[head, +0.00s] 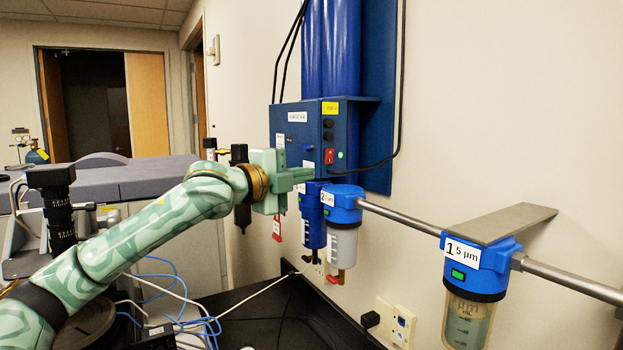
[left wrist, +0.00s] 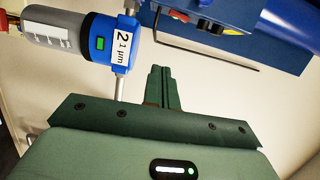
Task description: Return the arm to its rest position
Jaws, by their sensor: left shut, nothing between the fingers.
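My left arm (head: 150,220) comes in from the left in the head view, green with a marbled pattern. Its gripper (head: 305,177) points right, in front of the lower part of the blue wall unit (head: 325,135). The left wrist view shows the gripper fingers (left wrist: 159,88) pressed together with nothing between them. The filter labelled 2 (head: 343,225) hangs just right of and below the fingertips. It also shows in the left wrist view (left wrist: 75,38), at the upper left. Whether the fingertips touch the unit cannot be told. My right gripper is not in view.
A metal pipe (head: 400,216) runs right to the filter labelled 1 (head: 468,280) under a metal bracket (head: 500,224). Blue cables (head: 160,285) and a white cable lie near a black bench (head: 265,320). A grey padded table (head: 120,180) stands behind my arm.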

